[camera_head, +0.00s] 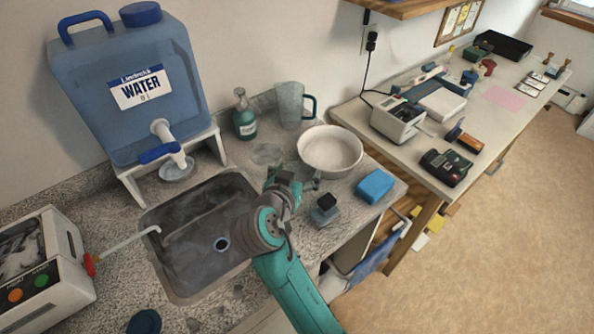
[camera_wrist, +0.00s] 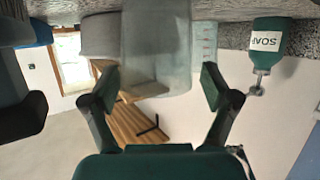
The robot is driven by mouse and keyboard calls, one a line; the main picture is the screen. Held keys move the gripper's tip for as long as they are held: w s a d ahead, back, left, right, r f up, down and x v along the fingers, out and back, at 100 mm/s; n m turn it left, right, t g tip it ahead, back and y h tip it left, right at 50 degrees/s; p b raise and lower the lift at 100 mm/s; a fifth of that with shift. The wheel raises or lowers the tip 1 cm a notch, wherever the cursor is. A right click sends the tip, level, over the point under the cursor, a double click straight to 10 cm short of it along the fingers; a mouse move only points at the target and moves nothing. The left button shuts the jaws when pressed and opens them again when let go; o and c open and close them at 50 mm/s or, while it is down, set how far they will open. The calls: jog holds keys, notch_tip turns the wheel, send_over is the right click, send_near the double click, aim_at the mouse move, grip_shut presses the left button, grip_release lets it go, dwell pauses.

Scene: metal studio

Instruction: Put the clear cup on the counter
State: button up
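The clear cup (camera_head: 267,154) stands on the speckled counter (camera_head: 345,215), behind the sink and left of the white bowl. In the wrist view, which is upside down, the clear cup (camera_wrist: 155,50) shows large and see-through between and beyond the fingers. My gripper (camera_wrist: 159,88) is open, with a gap on each side of the cup. In the head view my gripper (camera_head: 295,183) is low over the counter, just in front of the cup. Part of it is hidden by my own arm.
A white bowl (camera_head: 330,151) is close right of the cup. A jug (camera_head: 290,106) and a soap bottle (camera_head: 244,118) stand behind it. The sink (camera_head: 200,255) is at the left.

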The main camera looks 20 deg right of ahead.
jog(key=shift+r, duration=0.15)
jog(key=shift+s+a+r, duration=0.1)
jog(key=shift+s+a, duration=0.1)
jog(key=v, duration=1.1)
jog(key=shift+s, duration=0.25)
